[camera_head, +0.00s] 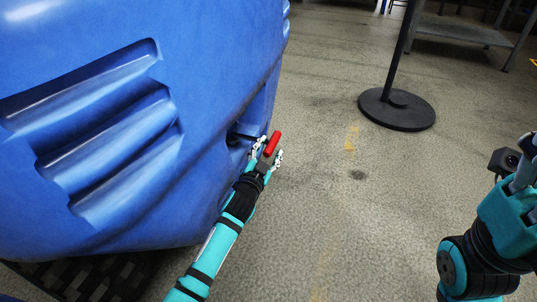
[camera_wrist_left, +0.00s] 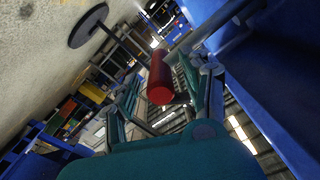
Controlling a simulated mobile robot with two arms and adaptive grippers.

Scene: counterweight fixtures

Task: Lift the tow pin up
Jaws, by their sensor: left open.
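The tow pin (camera_head: 272,143) has a red cylindrical handle and sits at the lower right corner of the big blue counterweight (camera_head: 215,70). My left gripper (camera_head: 268,151) is open, with one finger on each side of the red handle. In the left wrist view the red handle (camera_wrist_left: 160,82) shows between the spread fingers (camera_wrist_left: 168,95); I cannot tell whether either finger touches it. The pin's lower part is hidden. My right gripper (camera_head: 522,172) is at the right edge, partly cut off, away from the pin.
A black post on a round base (camera_head: 397,109) stands on the floor at the upper right. A grey metal table (camera_head: 462,32) is behind it. The speckled floor (camera_head: 350,220) between my arms is clear. The blue counterweight's side is close to my left gripper.

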